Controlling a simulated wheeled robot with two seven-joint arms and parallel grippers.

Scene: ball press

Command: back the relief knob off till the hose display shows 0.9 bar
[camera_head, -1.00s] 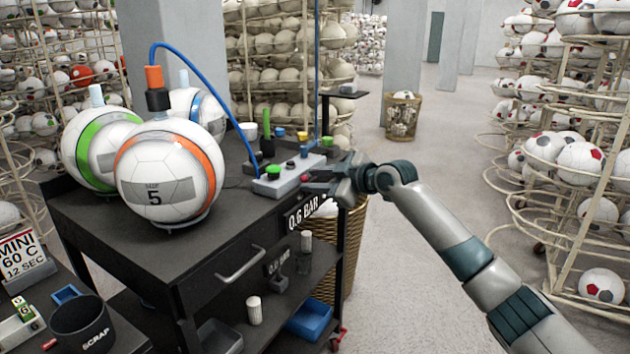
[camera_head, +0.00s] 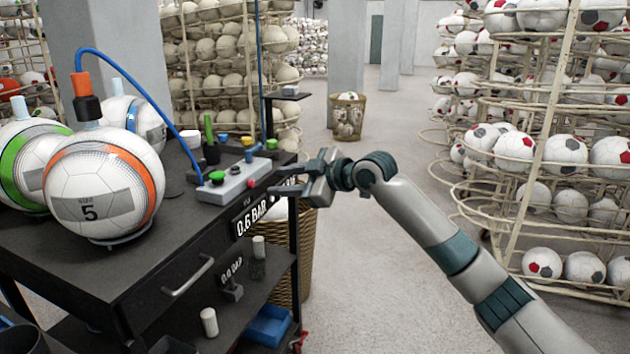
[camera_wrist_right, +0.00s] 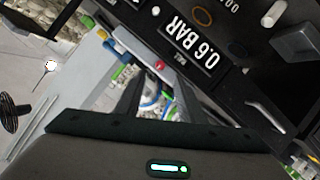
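The black display (camera_head: 252,216) on the cart's front edge reads 0.6 BAR; it also shows in the right wrist view (camera_wrist_right: 188,42). A grey valve box (camera_head: 228,187) sits on the cart top above it. A small red knob (camera_head: 251,184) is on the box's right end, and the right wrist view shows it (camera_wrist_right: 160,64) ahead of the fingers. My right gripper (camera_head: 288,183) is to the right of the box, apart from the knob. Its fingers (camera_wrist_right: 158,78) are spread, with nothing held between them. My left gripper is not in view.
A blue hose (camera_head: 160,84) runs from the coupling on the orange-banded ball (camera_head: 103,185) down to the box. Green and yellow knobs stand on the cart. A wicker basket (camera_head: 305,255) stands beside the cart.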

